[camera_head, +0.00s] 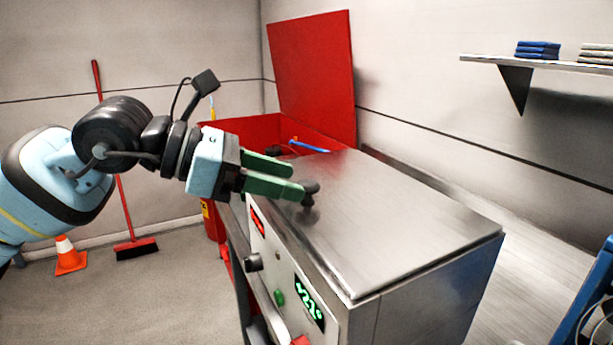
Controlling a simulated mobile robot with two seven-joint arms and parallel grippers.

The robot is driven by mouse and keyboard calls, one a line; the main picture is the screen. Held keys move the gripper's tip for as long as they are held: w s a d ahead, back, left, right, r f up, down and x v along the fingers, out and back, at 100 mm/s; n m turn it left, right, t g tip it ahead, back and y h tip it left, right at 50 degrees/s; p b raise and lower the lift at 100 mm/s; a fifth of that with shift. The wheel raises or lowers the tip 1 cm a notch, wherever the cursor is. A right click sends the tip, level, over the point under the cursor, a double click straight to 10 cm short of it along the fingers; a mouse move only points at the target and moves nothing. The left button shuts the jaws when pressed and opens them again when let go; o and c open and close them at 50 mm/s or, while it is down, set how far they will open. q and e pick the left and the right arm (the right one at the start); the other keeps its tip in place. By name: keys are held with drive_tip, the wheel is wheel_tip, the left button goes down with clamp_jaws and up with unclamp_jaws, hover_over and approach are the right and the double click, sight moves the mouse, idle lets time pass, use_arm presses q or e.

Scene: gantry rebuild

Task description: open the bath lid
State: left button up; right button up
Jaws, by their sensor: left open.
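The bath is a steel box (430,290) with a control panel on its front left side. Its flat steel lid (400,220) lies shut on top. A small black knob (310,189) stands on the lid near its left edge. My left gripper (299,181) comes in from the left with green fingers, low over the lid's left edge. It is open, with its fingertips right beside the knob. The lower fingertip overlaps the knob in the picture; I cannot tell whether they touch. My right gripper is not in view.
A red bin (240,130) with its red lid (314,75) raised stands behind the bath. A wall shelf (530,64) with folded cloths is at upper right. A broom (136,248) and an orange cone (69,255) stand at left. A blue frame (590,290) is at right.

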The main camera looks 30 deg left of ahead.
sight(308, 182)
use_arm(q)
drive_tip(key=shift+p+x, duration=0.45)
drive_tip(key=shift+x, duration=1.8)
clamp_jaws()
